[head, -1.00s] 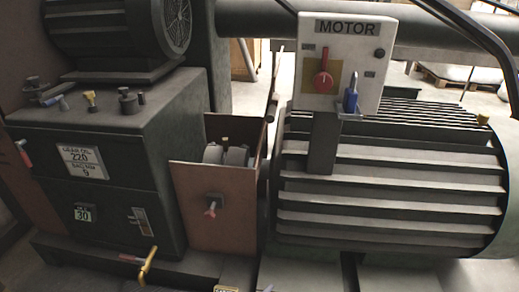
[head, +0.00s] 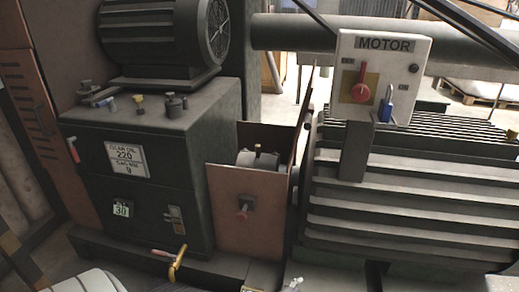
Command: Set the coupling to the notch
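The coupling (head: 258,160) is a grey round part with a small dark upright piece on top. It sits inside an open-topped copper-brown guard (head: 245,220), between the gearbox and the motor. Only its top shows above the guard's front panel; its lower part is hidden. I cannot make out a notch at this size. The dark gearbox (head: 150,190) stands to the left and the ribbed motor (head: 410,200) to the right. Neither of my grippers can be made out in the head view.
A white MOTOR switch box (head: 385,55) with a red rotary switch (head: 361,88) and a blue padlock (head: 386,107) stands in front of the motor. A yellow bent pipe (head: 178,263) sticks out low in front. A pale ribbed shape (head: 88,283) shows at bottom left.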

